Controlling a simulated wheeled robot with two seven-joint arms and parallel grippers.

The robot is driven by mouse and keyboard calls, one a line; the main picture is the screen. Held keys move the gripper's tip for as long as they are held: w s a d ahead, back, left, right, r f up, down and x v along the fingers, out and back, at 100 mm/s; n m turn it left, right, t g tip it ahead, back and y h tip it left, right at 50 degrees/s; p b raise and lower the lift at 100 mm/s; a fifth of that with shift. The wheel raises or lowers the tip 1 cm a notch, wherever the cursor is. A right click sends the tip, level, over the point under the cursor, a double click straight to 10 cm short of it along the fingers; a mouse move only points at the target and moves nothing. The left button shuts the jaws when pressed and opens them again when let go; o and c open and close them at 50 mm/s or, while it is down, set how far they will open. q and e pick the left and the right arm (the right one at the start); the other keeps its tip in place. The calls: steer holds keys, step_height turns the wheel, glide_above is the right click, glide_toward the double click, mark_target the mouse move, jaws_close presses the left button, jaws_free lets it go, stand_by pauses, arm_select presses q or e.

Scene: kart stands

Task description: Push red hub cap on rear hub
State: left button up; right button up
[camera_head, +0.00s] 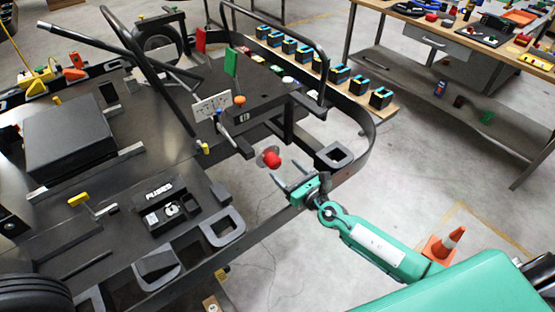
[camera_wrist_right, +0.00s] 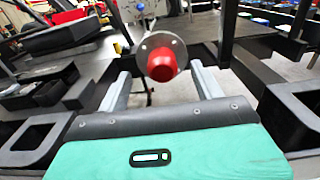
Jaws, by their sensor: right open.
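The red hub cap (camera_head: 272,159) shows in the head view at the kart's rear, in front of a round grey metal hub flange (camera_head: 262,153). In the right wrist view the red cap (camera_wrist_right: 162,65) is near the top middle, with the grey flange (camera_wrist_right: 152,42) around and behind it. Whether the cap is fully seated cannot be told. My right gripper (camera_head: 283,174) is open, its two fingers pointing at the cap. In the wrist view its fingers (camera_wrist_right: 162,88) stand apart on either side below the cap, and nothing is between the tips. My left gripper is not in view.
The black kart frame (camera_head: 368,140) curves around the hub on the right. A black square bracket (camera_head: 334,155) sits close to my right gripper. A fuse box (camera_head: 168,208) lies left on the kart. An orange cone (camera_head: 442,246) stands near my right arm. Workbenches (camera_head: 470,60) stand behind.

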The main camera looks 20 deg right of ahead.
mark_target(278, 162)
steer(key=x, duration=0.5)
steer(key=shift+w+a, duration=0.1)
steer(key=shift+w, duration=0.2)
steer(key=c, duration=1.2)
steer(key=shift+s, duration=0.2)
steer(key=shift+v, duration=2.75)
steer(key=shift+s+f, duration=0.1)
